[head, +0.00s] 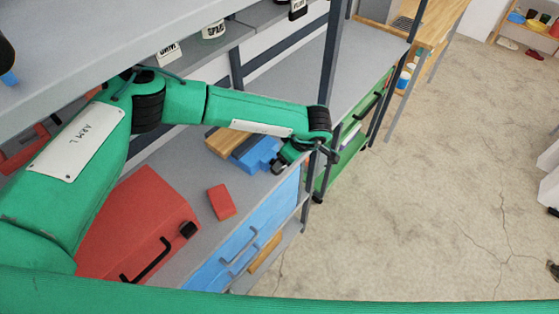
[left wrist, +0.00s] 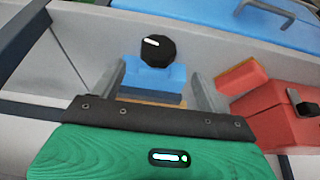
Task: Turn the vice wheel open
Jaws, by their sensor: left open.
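The blue vice (head: 257,154) stands on a wooden block (head: 222,141) on the grey bench shelf. Its black round wheel (head: 278,167) is at the vice's front, partly hidden by my gripper in the head view. In the left wrist view the wheel (left wrist: 157,50) faces me, with a white mark on it and the blue vice body (left wrist: 156,78) below. My left gripper (head: 292,156) is open, its two grey fingers (left wrist: 158,76) spread on either side of the vice and wheel. I cannot tell whether they touch it. My right gripper is not in view.
A red toolbox (head: 140,225) and a small red block (head: 221,202) sit on the shelf left of the vice. A blue drawer (head: 240,248) is below. A dark upright post (head: 331,65) stands close to my left wrist. The floor (head: 450,170) to the right is clear.

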